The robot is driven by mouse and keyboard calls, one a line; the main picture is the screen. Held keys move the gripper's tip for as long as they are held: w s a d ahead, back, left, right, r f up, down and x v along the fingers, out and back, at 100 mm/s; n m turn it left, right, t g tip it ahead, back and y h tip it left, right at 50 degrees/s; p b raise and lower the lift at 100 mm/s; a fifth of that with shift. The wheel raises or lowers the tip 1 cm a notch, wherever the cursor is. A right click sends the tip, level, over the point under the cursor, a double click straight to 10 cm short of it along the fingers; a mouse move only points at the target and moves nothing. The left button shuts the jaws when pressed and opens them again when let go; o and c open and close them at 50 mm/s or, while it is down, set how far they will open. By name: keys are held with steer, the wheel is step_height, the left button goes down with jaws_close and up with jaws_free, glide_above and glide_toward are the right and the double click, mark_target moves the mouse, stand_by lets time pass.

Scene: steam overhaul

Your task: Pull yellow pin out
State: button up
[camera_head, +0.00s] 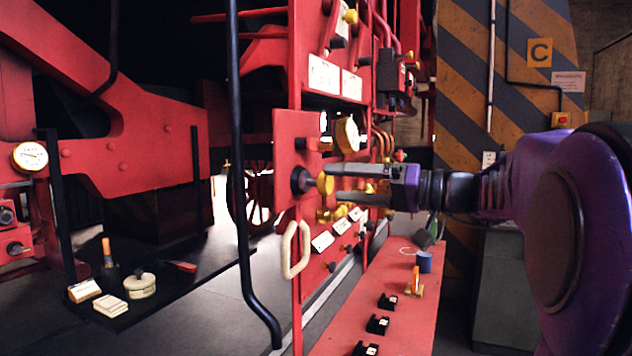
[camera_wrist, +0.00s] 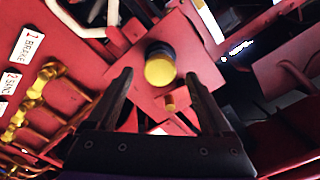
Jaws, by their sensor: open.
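The yellow pin (camera_head: 326,184) shows as a round yellow head on a dark collar (camera_head: 301,181), fixed to a red plate (camera_head: 286,140). In the wrist view, the yellow head (camera_wrist: 160,71) faces me near the upper middle, roughly between the fingertips. My gripper (camera_head: 334,182) reaches in from the right, its fingertips close to the yellow head. In the wrist view, my gripper (camera_wrist: 159,77) is open, one finger on each side. I cannot tell whether a finger touches the head. The pin's shaft is hidden.
A gauge (camera_head: 347,135) and a pale loop handle (camera_head: 295,249) are near the plate. A black vertical rail (camera_head: 238,180) stands to its left. A red bench (camera_head: 345,315) below carries small black blocks and a blue cup (camera_head: 424,262). Brass valves (camera_wrist: 33,95) line the wrist view's left side.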

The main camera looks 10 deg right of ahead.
mark_target(330, 183)
steer(key=shift+x, duration=2)
jaws_close()
